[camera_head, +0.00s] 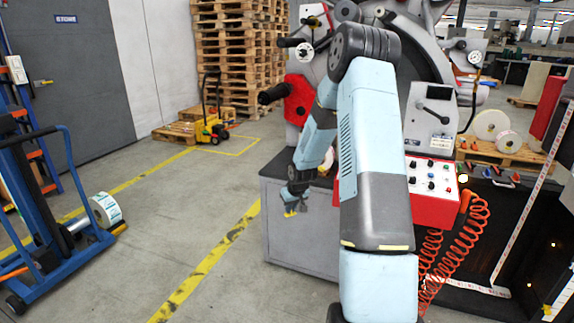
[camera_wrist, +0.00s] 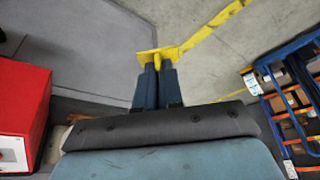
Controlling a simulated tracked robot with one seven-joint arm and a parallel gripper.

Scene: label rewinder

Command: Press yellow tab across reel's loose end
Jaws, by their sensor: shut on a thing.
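My gripper (camera_head: 295,203) is shut on a small yellow tab (camera_head: 291,213) and holds it in the air beside the grey cabinet at the machine's foot. In the wrist view the two dark fingers of my gripper (camera_wrist: 157,73) are closed together, with the yellow tab (camera_wrist: 147,56) sticking out at their tips. A white reel (camera_head: 106,210) with green print sits on the blue lift trolley at the left, well apart from my gripper. Other white reels (camera_head: 490,125) lie on a pallet at the right. I cannot make out a loose end on any reel.
The blue lift trolley (camera_head: 75,190) stands at the left and also shows in the wrist view (camera_wrist: 270,62). The machine's red control box (camera_head: 434,188) and coiled orange hoses (camera_head: 466,236) are right of my arm. Open floor with yellow lines lies between trolley and machine.

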